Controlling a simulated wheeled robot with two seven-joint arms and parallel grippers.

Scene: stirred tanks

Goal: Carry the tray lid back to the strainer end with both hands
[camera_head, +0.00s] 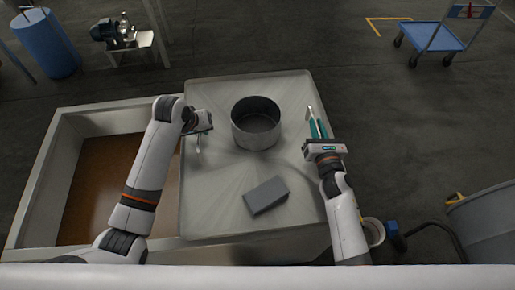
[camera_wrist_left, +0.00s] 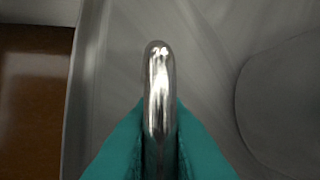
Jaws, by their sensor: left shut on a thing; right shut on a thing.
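The tray lid (camera_head: 225,210) is a wide, pale grey metal sheet with a raised rim. It covers the right part of an open rectangular tank (camera_head: 52,180). My left gripper (camera_head: 198,142) is at the lid's left side, shut on a shiny metal handle. In the left wrist view its teal fingers (camera_wrist_left: 160,150) close on both sides of that handle (camera_wrist_left: 158,75). My right gripper (camera_head: 316,123) is at the lid's right edge, its teal fingers shut on the right handle (camera_head: 310,111). Its exact grip is small in view.
A dark round open pot (camera_head: 256,125) and a grey block (camera_head: 266,195) show within the lid's outline. Brown liquid or floor shows in the tank's open left part. A blue cart (camera_head: 432,37), a blue drum (camera_head: 46,43) and a grey barrel (camera_head: 485,220) stand around.

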